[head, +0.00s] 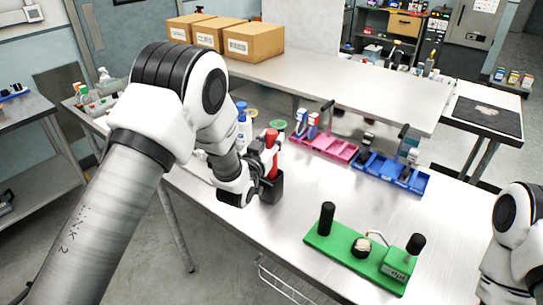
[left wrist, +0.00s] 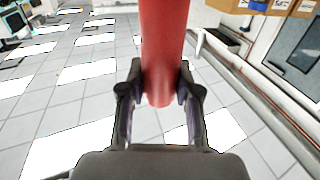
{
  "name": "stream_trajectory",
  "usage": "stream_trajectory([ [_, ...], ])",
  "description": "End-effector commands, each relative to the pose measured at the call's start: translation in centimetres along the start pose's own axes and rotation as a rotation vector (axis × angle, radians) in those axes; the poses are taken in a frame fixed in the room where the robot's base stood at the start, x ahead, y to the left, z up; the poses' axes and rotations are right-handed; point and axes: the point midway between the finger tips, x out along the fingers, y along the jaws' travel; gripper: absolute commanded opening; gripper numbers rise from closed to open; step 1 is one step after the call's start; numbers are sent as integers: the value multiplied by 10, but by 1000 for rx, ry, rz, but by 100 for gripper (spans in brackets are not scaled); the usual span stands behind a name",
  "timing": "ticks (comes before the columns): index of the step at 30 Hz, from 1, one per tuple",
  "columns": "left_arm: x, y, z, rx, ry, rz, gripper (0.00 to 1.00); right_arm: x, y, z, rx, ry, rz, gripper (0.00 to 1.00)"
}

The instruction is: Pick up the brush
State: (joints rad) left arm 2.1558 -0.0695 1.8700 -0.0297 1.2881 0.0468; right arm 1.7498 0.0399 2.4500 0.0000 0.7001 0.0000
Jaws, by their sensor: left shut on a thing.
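The red brush (head: 271,138) stands upright at the left part of the steel table, its lower end hidden in or behind a black block (head: 272,187). I cannot tell whether it is inside that block. My left gripper (head: 266,160) is shut on the brush from the left side. In the left wrist view, the red handle (left wrist: 163,50) runs down between the two dark fingers of my left gripper (left wrist: 160,95), which touch it on both sides. Only part of my right arm shows at the right edge; its gripper is out of view.
A green board (head: 340,253) with black posts lies at the table's front. Pink (head: 335,150) and blue (head: 410,180) bins stand behind it. Blue and white bottles (head: 243,122) stand close behind my left gripper. The table middle is bare.

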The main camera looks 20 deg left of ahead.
Motion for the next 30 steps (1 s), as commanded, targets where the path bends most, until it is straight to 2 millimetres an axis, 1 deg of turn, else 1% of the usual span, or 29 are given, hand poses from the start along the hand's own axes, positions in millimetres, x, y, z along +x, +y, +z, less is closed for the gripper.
stream_trajectory([
  [4,0,0,-6,0,1,0,0,2,0,0,0,0,0,40],
  [8,0,0,-23,1,4,0,0,7,0,0,0,0,0,40],
  [14,0,0,-66,1,6,0,0,18,0,0,0,0,0,40],
  [24,0,0,-152,1,5,0,0,34,0,0,0,0,0,40],
  [27,0,0,-169,0,3,0,0,36,0,0,0,0,0,40],
  [30,0,0,-178,0,1,0,0,37,0,0,0,0,0,40],
])
